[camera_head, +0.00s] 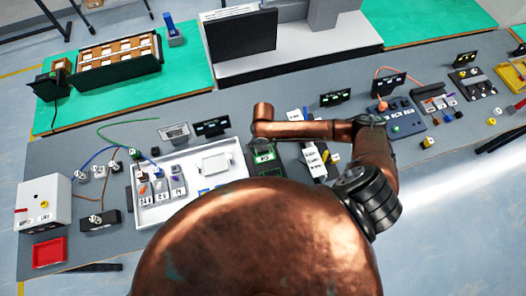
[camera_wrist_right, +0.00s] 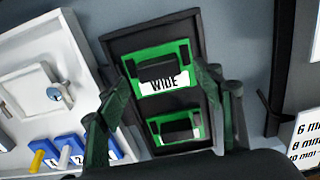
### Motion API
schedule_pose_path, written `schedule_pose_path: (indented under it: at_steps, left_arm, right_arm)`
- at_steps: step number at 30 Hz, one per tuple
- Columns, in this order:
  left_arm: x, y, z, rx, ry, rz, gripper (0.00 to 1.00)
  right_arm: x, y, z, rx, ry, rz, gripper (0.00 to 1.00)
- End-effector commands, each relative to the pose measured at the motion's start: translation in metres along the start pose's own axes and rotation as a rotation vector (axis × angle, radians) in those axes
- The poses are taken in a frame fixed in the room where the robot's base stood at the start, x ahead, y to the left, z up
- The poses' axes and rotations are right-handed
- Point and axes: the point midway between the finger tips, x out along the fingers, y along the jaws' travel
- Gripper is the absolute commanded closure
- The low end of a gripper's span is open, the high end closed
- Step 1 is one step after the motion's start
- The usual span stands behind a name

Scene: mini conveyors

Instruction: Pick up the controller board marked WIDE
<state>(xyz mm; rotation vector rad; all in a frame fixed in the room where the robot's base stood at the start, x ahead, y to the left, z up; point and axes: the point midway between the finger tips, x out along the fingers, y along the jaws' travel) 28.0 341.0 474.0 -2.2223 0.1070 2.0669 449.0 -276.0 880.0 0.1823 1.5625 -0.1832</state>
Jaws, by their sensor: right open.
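The controller board marked WIDE (camera_wrist_right: 163,70) is green, with a black block and a white label. It lies in the upper part of a dark holder (camera_wrist_right: 118,44). A second green board (camera_wrist_right: 178,129) lies below it, its label mostly hidden. My right gripper (camera_wrist_right: 166,80) is open, its fingers on both sides of the view, with the WIDE board showing between them. I cannot tell its height above the board. In the head view, my right gripper (camera_head: 263,137) is over the holder, and a green board (camera_head: 264,153) shows just below. My left gripper is not in view.
A white tray (camera_head: 236,150) with small parts is left of the holder. A white labelled card (camera_head: 314,158) is to the right. Cables and small blocks lie at the left of the grey table (camera_head: 70,160). A blue unit (camera_head: 398,120) stands farther right.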

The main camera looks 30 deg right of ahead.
Motion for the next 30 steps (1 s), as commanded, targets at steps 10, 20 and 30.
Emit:
schedule_pose_path:
  at_steps: [10,20,30]
  left_arm:
    - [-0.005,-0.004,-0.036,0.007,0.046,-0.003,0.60]
    - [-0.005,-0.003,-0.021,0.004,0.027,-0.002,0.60]
    - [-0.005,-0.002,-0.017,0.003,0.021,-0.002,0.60]
  right_arm:
    - [0.035,0.000,-0.003,0.003,0.000,0.000,0.39]
    - [0.034,0.000,-0.003,0.002,0.000,0.000,0.49]
    - [0.034,0.000,-0.003,0.002,0.000,0.000,0.73]
